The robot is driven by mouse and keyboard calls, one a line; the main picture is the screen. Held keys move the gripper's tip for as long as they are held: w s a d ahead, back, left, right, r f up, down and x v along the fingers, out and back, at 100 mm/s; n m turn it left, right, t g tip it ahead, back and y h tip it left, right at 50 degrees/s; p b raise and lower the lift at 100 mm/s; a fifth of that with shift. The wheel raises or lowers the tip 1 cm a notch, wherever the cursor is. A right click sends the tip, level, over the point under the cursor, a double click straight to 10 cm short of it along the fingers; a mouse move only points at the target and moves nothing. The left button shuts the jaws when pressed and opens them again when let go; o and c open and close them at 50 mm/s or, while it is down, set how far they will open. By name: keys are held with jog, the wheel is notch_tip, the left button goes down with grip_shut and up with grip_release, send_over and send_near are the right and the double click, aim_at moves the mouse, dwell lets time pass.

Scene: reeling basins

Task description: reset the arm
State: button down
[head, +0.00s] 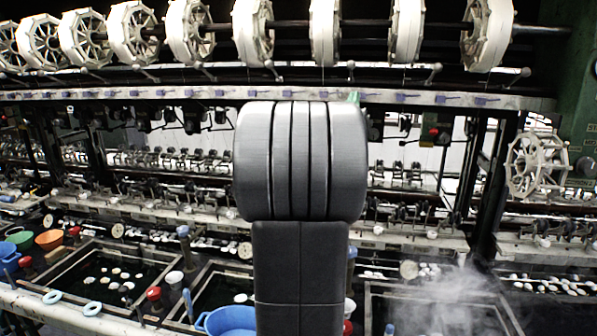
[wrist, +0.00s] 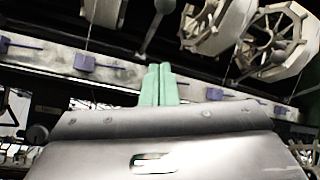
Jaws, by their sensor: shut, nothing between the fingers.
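My gripper (wrist: 158,84) shows in the wrist view as two green fingers pressed together, shut with nothing between them. It points up toward a pale rail (wrist: 120,70) with small purple blocks, below the white reels. In the head view my dark grey arm stands upright in the middle and hides most of the gripper. Only a small green tip (head: 353,97) shows above the arm's top right edge, in front of the rail.
A row of white reels (head: 325,32) hangs on a shaft along the top. Below are dark basins (head: 108,277) with pale cocoons, a blue tub (head: 229,321), an orange bowl (head: 49,240) and red-topped cups. Steam (head: 455,300) rises at the lower right. A green machine post (head: 575,80) stands at the right.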

jog(key=w+d+f+b, duration=0.2)
jog(key=f+b, duration=0.1)
jog(key=shift+w+d+b, duration=0.3)
jog(key=shift+w, duration=0.1)
jog(key=b+v, duration=0.4)
jog(key=v, duration=0.5)
jog(key=shift+s+a, duration=0.2)
jog(key=shift+s, duration=0.3)
jog(key=shift+a+r, duration=0.1)
jog(key=shift+r, duration=0.15)
